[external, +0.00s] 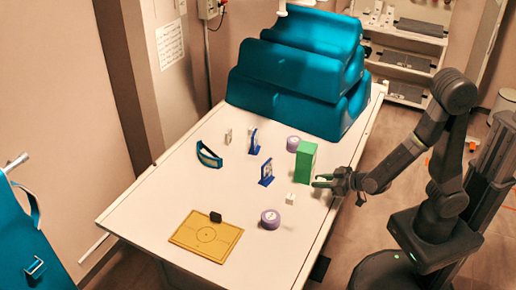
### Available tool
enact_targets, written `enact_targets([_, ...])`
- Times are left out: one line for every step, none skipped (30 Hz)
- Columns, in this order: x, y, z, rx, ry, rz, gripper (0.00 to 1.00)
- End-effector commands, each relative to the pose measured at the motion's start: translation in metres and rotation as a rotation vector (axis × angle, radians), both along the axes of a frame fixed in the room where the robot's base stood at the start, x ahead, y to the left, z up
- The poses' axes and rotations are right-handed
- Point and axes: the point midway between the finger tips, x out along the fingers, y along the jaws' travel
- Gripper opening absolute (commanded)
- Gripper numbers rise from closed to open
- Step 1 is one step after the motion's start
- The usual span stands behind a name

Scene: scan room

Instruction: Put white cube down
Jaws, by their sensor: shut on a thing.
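A small white cube (290,199) shows near the right side of the white table (180,185), in front of a green box (305,163). My gripper (318,182) reaches in from the right, low over the table's right edge, just right of the green box. The white cube shows a little left of and below the fingertips, and looks apart from them. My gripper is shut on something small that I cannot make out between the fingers.
Blue upright pieces (266,173) stand mid-table. A yellow board (207,234) lies at the front. Teal cushions (300,75) fill the back.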

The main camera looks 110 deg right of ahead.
Motion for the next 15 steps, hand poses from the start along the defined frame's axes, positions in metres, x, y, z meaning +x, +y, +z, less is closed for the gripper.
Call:
enact_targets([0.000, 0.000, -0.005, -0.001, 0.002, 0.001, 0.05])
enact_targets([0.000, 0.000, -0.009, 0.000, 0.002, 0.002, 0.05])
enact_targets([0.000, 0.001, -0.016, 0.001, 0.003, 0.002, 0.05])
enact_targets([0.000, 0.001, -0.020, 0.000, 0.004, 0.001, 0.05])
enact_targets([0.000, 0.000, -0.025, 0.000, 0.005, 0.002, 0.05])
enact_targets([0.000, 0.000, -0.029, 0.001, 0.005, 0.001, 0.05])
enact_targets([0.000, 0.000, -0.031, 0.000, 0.004, 0.001, 0.05])
enact_targets([0.000, 0.000, -0.033, 0.000, 0.003, 0.001, 0.05])
enact_targets([0.000, 0.000, -0.035, 0.000, 0.002, 0.002, 0.05])
enact_targets([0.000, 0.000, -0.037, 0.000, 0.002, 0.002, 0.05])
enact_targets([0.000, 0.000, -0.037, 0.000, 0.001, 0.001, 0.05])
enact_targets([0.000, 0.000, -0.037, 0.000, 0.000, 0.001, 0.05])
enact_targets([0.000, 0.000, -0.037, 0.000, 0.000, 0.001, 0.05])
enact_targets([0.000, 0.000, -0.036, 0.001, -0.001, 0.001, 0.05])
enact_targets([0.000, 0.000, -0.036, 0.001, -0.001, 0.001, 0.05])
